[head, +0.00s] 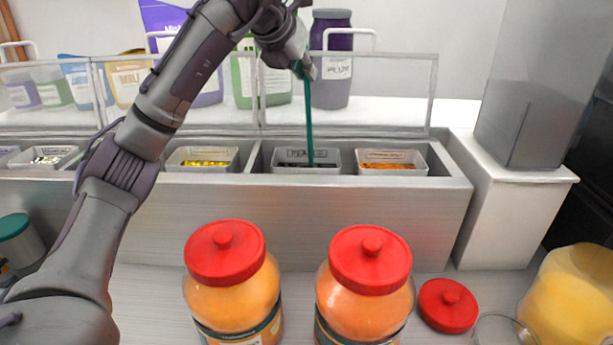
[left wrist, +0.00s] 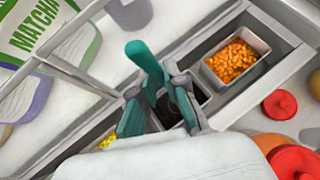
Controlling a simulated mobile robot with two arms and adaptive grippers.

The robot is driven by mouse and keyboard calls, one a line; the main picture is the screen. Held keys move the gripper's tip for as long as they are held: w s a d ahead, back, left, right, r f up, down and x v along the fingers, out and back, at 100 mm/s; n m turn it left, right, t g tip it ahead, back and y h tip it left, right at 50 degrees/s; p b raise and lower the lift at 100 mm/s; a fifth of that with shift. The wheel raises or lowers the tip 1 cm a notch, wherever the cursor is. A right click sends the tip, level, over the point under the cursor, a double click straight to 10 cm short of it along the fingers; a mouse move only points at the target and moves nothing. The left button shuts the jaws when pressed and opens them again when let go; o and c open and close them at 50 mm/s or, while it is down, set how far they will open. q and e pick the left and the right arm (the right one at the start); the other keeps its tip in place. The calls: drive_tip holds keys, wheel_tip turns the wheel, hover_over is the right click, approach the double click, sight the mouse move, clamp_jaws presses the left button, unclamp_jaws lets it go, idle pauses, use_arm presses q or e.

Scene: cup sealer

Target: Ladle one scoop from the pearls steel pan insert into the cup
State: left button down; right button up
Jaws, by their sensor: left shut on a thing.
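My left gripper (head: 302,70) is shut on the upper part of the teal ladle (head: 309,122), above the counter wells. The ladle hangs nearly upright, its lower end in the pearls pan insert (head: 331,170), which holds dark contents. The bowl of the ladle is hidden, so I cannot tell whether it holds pearls. In the left wrist view the gripper (left wrist: 160,106) grips the teal handle (left wrist: 145,60), with the dark pan partly hidden behind it. A clear, empty-looking cup (head: 500,330) is cut off at the lower right edge of the head view. My right gripper is out of view.
A pan of orange bits (head: 394,167) and a pan of yellow bits (head: 203,163) flank the pearls pan. A clear guard (head: 380,95) stands behind. Two red-lidded jars (head: 233,290) (head: 365,290) and a loose red lid (head: 447,305) stand in front.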

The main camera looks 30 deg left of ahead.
use_arm(q)
drive_tip(key=shift+r+p, duration=3.45)
drive_tip(key=shift+r, duration=1.2)
